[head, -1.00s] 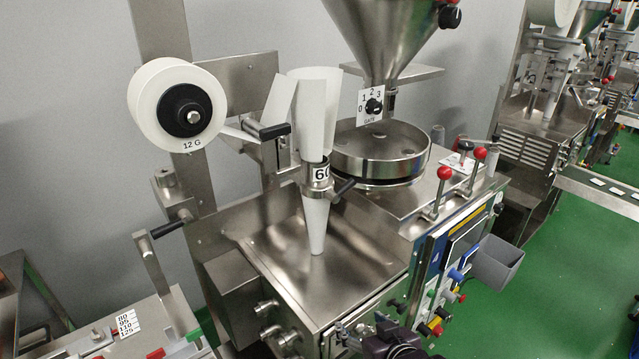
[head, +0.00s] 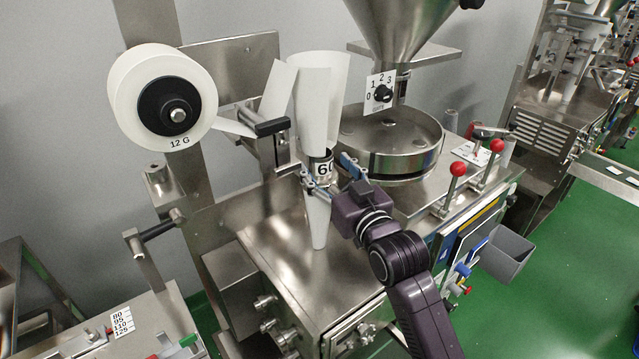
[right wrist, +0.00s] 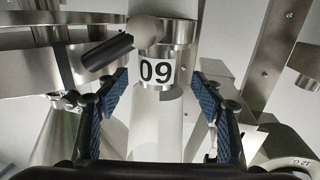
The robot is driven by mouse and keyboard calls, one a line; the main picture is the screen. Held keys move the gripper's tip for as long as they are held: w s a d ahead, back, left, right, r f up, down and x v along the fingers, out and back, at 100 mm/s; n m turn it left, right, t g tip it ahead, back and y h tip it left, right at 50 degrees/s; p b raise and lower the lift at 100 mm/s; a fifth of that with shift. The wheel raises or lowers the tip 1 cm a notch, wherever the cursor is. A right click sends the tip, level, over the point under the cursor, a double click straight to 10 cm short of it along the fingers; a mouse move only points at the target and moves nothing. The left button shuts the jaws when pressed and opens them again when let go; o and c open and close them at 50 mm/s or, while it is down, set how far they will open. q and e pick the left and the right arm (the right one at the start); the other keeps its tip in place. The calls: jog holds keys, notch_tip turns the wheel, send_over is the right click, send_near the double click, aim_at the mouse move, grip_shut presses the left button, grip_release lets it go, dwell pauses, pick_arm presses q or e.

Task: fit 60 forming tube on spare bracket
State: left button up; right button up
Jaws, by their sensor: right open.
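The forming tube marked 60 (head: 322,168) stands upright on the packing machine, with white film above it and a white cone-shaped film sleeve (head: 317,220) below. Its label shows upside down in the right wrist view (right wrist: 157,72). My right gripper (head: 330,176) is open, with its blue-padded fingers on either side of the tube near the label. In the right wrist view the gripper (right wrist: 160,102) has clear gaps between each finger and the tube. A black handle (right wrist: 107,56) sits close beside the label. I cannot make out a spare bracket for certain. My left gripper is not in view.
A white film reel (head: 190,85) hangs at left. A round metal drum (head: 395,150) stands close behind my gripper, under the hopper (head: 400,35). Red-knobbed levers (head: 458,170) rise at right. A bench with a size label (head: 122,320) is at lower left.

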aim_at(320, 158)
jog(key=p+x, duration=0.1)
jog(key=x, duration=0.2)
jog(key=shift+w, duration=0.3)
jog(key=shift+w+a+f+p, duration=0.1)
jog(key=shift+w+a+p, duration=0.05)
jog(key=shift+w+p, duration=0.2)
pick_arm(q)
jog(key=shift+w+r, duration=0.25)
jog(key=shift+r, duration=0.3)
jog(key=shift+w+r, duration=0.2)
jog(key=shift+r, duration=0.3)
pick_arm(e)
jog(key=shift+c, duration=0.3)
grip_shut()
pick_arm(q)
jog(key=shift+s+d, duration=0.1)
